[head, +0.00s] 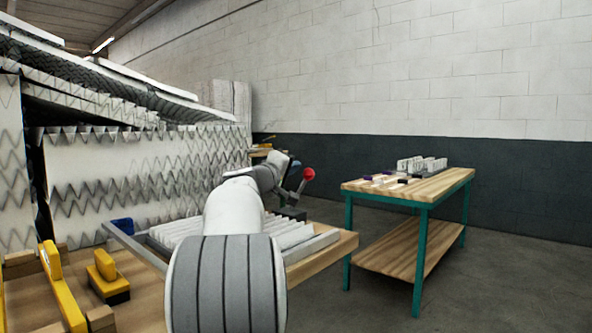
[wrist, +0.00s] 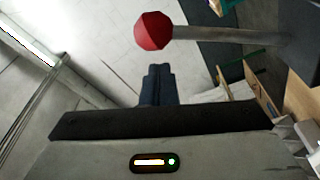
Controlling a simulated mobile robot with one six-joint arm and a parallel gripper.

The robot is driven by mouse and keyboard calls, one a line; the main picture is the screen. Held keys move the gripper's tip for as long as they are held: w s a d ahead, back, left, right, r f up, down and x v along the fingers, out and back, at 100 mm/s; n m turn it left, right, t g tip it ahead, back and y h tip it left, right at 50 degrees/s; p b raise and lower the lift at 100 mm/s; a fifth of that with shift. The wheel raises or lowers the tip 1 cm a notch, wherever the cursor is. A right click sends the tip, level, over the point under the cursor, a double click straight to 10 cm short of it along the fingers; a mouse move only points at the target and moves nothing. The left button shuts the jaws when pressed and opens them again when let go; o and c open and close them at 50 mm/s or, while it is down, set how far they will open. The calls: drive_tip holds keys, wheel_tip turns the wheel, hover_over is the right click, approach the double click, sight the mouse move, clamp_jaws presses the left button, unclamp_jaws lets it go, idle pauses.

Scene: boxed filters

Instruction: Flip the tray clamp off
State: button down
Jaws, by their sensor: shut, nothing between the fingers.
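The tray clamp's red ball knob (head: 308,174) tops a short grey lever (head: 301,187) at the tray's far side in the head view. In the wrist view the red knob (wrist: 153,30) is large, just beyond the fingertips, with its grey rod (wrist: 232,35) running right. My gripper (wrist: 158,70) is shut and empty, its dark fingers together. Whether the fingertips touch the knob or lever, I cannot tell. The grey-rimmed tray (head: 322,242) holds a row of white pleated filters (head: 290,232). My arm hides the tray's middle and most of the clamp's base.
Yellow-handled fixtures (head: 105,266) stand on the wooden bench at left. A blue item (head: 122,225) is by the tray's left corner. Large pleated filter panels (head: 140,170) fill the left. A wooden table with green legs (head: 415,191) stands at right, with open floor around it.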

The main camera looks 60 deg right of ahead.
drive_tip(key=w+a, duration=0.1)
drive_tip(key=a, duration=0.8)
drive_tip(key=shift+w+a, duration=0.2)
drive_tip(key=shift+w, duration=0.05)
